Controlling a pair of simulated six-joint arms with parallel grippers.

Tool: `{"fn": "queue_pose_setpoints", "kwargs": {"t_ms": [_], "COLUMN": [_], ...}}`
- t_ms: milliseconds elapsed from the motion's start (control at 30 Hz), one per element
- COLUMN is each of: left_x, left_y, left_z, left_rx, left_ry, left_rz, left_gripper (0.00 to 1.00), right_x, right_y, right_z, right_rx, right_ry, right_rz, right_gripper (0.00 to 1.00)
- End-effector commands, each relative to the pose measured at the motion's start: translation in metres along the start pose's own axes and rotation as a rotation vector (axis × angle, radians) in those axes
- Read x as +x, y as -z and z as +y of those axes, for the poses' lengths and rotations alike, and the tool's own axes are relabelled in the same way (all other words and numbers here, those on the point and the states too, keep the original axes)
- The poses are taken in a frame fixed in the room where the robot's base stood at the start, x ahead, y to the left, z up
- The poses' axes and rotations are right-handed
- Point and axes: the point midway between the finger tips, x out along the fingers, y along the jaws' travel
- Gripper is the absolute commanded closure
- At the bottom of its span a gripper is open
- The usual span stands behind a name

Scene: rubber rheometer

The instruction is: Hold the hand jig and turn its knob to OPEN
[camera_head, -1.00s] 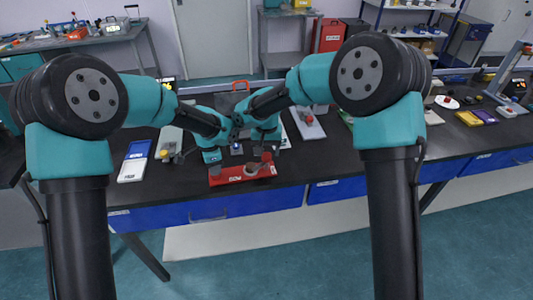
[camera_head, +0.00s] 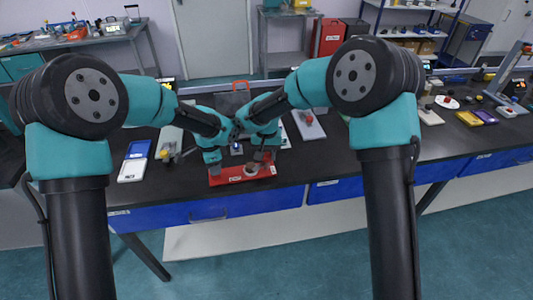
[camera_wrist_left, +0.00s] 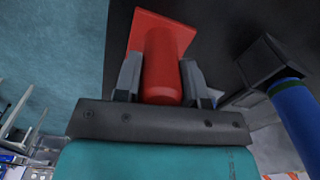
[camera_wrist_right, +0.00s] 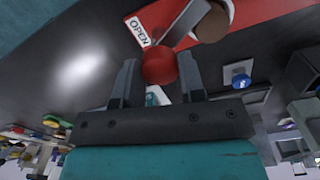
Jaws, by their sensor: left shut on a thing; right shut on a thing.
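The hand jig is a red plate (camera_head: 232,179) with white lettering, near the bench's front edge. My left gripper (camera_wrist_left: 161,78) is shut on the jig's red cylindrical handle (camera_wrist_left: 163,62). The jig's plate also shows beyond the handle in the left wrist view (camera_wrist_left: 176,30). My right gripper (camera_wrist_right: 160,80) has its fingers on either side of the round red knob (camera_wrist_right: 159,65) and is shut on it. A grey lever (camera_wrist_right: 187,22) runs from the knob towards a round brown hub (camera_wrist_right: 213,22). The OPEN label (camera_wrist_right: 139,32) lies just beside the knob. The head view hides most of the knob.
The dark bench (camera_head: 310,168) carries a blue-and-white case (camera_head: 135,160) at left and a grey device with a red button (camera_head: 308,124) at right. A blue button (camera_wrist_right: 240,79) shows in the right wrist view. Bare bench lies right of the jig.

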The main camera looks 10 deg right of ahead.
Motion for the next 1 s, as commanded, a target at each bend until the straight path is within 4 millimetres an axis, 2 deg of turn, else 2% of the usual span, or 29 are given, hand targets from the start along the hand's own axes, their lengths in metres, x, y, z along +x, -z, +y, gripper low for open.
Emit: {"fn": "queue_pose_setpoints", "kwargs": {"t_ms": [467,667,1000], "left_x": [-0.0001,-0.0001,0.0], "left_y": [0.0,0.0,0.0], "left_z": [-0.0001,-0.0001,-0.0001], "left_rx": [0.0,0.0,0.0], "left_ry": [0.0,0.0,0.0], "left_rz": [0.0,0.0,0.0], "left_gripper": [1.0,1.0,1.0], "right_x": [-0.0003,-0.0004,-0.0004], "right_y": [0.0001,0.0001,0.0001], "right_z": [-0.0001,0.0,-0.0001], "right_rx": [-0.069,-0.182,-0.479], "right_ry": [0.0,0.0,0.0], "right_rz": [0.001,0.001,0.001], "right_gripper": [0.87,0.87,0.87]}}
